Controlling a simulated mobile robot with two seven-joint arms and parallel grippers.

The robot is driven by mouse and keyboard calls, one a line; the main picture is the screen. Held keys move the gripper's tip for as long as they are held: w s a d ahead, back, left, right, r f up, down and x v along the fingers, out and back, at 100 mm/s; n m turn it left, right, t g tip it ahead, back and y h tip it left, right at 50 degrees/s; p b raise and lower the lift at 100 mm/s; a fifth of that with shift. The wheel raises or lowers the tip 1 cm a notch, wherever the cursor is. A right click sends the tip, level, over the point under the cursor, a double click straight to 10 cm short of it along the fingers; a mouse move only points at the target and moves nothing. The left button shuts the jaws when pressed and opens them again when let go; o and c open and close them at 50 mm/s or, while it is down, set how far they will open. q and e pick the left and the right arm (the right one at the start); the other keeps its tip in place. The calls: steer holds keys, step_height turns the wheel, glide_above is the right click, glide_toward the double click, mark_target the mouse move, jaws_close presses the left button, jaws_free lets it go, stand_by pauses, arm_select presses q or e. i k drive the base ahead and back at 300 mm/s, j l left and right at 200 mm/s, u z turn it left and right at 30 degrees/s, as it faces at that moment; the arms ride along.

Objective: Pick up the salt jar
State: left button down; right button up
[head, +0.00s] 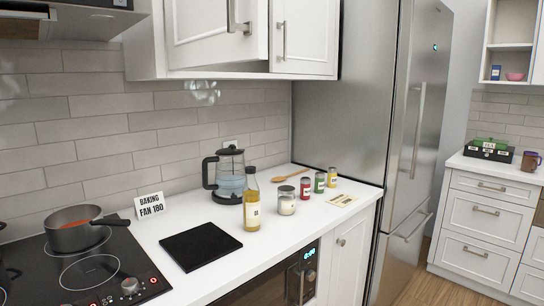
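A glass jar with white contents and a dark lid (286,201) stands upright on the white counter; it looks like the salt jar, though its label is too small to read. It stands right of a tall oil bottle (251,204) and left of a small red jar (305,188). A green jar (319,182) and a yellow jar (332,177) stand farther right. Neither of my grippers is in view.
A glass kettle (228,177) stands behind the bottle. A wooden spoon (288,177), a small card (343,200) and a black board (201,246) lie on the counter (290,232). A pot (75,230) sits on the hob at left. The fridge (360,90) bounds the right end.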

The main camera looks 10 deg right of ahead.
mark_target(286, 194)
steer(key=u, duration=0.75)
steer(key=l+u, duration=0.5)
steer(key=k+l+u, duration=0.1)
steer(key=l+u, duration=0.2)
steer(key=u, duration=0.15)
steer(key=k+l+u, duration=0.15)
steer(key=l, duration=0.15)
steer(key=l+u, duration=0.2)
steer(key=k+l+u, duration=0.15)
steer(key=l, duration=0.2)
steer(key=k+l, duration=0.25)
steer(key=l, duration=0.15)
steer(key=k+l+u, duration=0.15)
steer(key=l, duration=0.25)
steer(key=k, duration=0.15)
